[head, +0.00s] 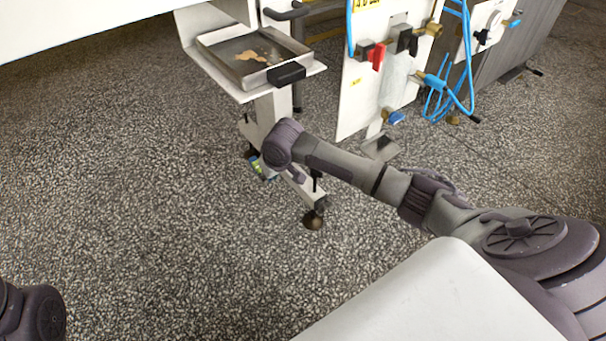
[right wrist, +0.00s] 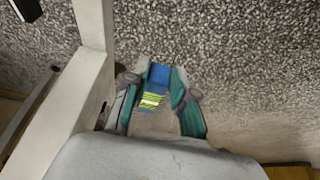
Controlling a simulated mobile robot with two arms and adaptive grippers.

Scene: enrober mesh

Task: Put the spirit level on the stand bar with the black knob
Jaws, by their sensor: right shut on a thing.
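The spirit level is a small blue block with yellow-green stripes. In the right wrist view the spirit level (right wrist: 152,98) sits between the teal fingers of my right gripper (right wrist: 157,90), which is shut on it. In the head view only a bit of the spirit level (head: 257,166) shows beside the wrist. The white stand bar (head: 306,192) runs low over the floor, partly hidden behind my wrist, with a dark upright screw and knob near its front end. In the right wrist view a pale bar (right wrist: 62,112) lies left of the gripper, apart from the level. My left gripper is out of view.
A metal tray (head: 215,42) with brown residue stands on the white frame above the bar. A white panel (head: 352,100) with valves and blue hoses (head: 466,60) stands to the right. The speckled floor (head: 140,200) at left is clear.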

